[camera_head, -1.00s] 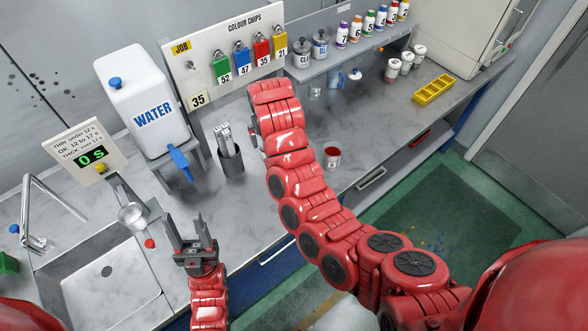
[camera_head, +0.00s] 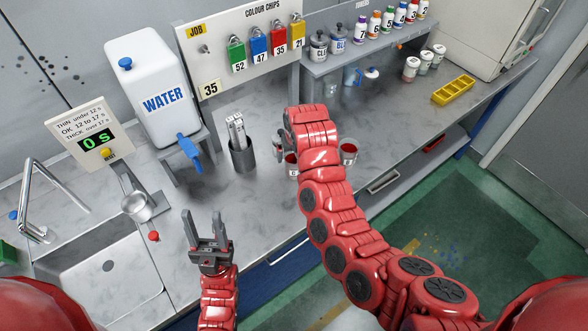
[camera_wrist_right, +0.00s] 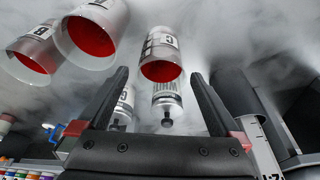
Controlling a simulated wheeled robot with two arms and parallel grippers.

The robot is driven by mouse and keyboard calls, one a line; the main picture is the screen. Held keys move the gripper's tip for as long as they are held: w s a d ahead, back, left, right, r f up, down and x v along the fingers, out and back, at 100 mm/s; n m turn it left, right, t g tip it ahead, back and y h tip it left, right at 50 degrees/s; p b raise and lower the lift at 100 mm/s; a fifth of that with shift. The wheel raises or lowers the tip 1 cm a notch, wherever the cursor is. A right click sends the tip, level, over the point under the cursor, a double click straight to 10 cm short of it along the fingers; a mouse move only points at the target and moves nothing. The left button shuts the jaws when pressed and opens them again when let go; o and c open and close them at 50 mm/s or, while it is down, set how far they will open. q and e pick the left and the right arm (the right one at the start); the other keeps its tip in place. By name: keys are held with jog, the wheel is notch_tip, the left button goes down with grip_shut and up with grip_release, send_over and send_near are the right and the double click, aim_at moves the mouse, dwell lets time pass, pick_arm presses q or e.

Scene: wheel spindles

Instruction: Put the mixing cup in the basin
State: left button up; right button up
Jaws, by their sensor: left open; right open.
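Cups with red insides stand on the counter by my right gripper: one (camera_head: 348,153) right of the hand, another (camera_head: 291,166) partly hidden behind it. The right wrist view shows three: one marked C (camera_wrist_right: 162,62), a large one (camera_wrist_right: 92,35) and one marked B (camera_wrist_right: 33,55). I cannot tell which is the mixing cup. The basin (camera_head: 120,285) is the steel sink at lower left. My right gripper (camera_wrist_right: 159,75) is open, with cup C beyond its fingertips, ungripped; its fingers are mostly hidden in the head view. My left gripper (camera_head: 204,222) is open and empty, right of the basin.
A steel ladle-like cup (camera_head: 136,204) sits at the basin's back corner by a timer sign (camera_head: 88,135). A water tank (camera_head: 148,90) and a holder with sticks (camera_head: 242,155) stand behind. A yellow tray (camera_head: 453,90) lies at right. The counter's front middle is clear.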

aim_at(293, 160)
jog(key=b+x, duration=0.3)
jog(key=x, duration=0.1)
jog(key=shift+w+f, duration=0.1)
jog(key=shift+f, duration=0.2)
jog(key=shift+w+a+f, duration=0.1)
jog(key=shift+w+f, duration=0.15)
jog(key=shift+f, duration=0.1)
jog(key=shift+r, duration=0.1)
jog(key=shift+c, duration=0.3)
jog(key=shift+s, duration=0.1)
jog(key=shift+c, duration=1.1)
jog(key=c, duration=1.1)
